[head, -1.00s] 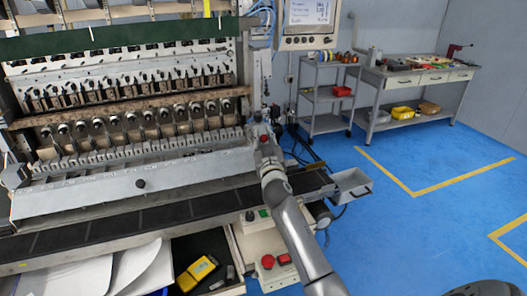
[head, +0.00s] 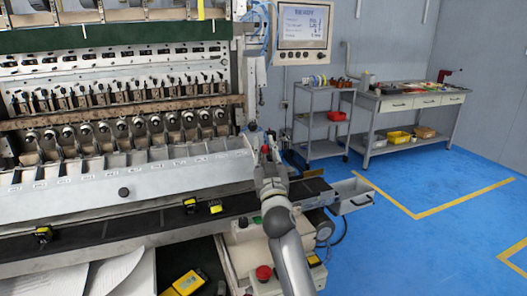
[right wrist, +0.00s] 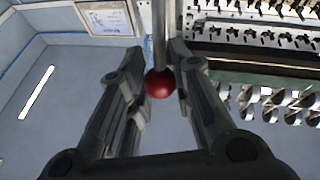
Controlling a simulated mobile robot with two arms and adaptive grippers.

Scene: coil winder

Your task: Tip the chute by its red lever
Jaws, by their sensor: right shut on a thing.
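The chute (head: 90,196) is a long grey metal trough along the front of the winder. It slopes down toward the dark belt (head: 130,226). Several small black and yellow parts lie on the belt, such as one with a yellow side (head: 215,207). My right gripper (head: 266,153) is at the chute's right end, shut on the red lever. The lever's red ball knob (right wrist: 160,84) sits between the fingers (right wrist: 158,95) in the right wrist view, with its grey rod running up behind. My left gripper is not in view.
A control box with a red button (head: 263,272) stands below my right arm. A screen (head: 303,28) hangs above right. A grey metal tray (head: 352,197) is at the belt's right end. A trolley (head: 322,125) and workbench (head: 415,103) stand behind open blue floor.

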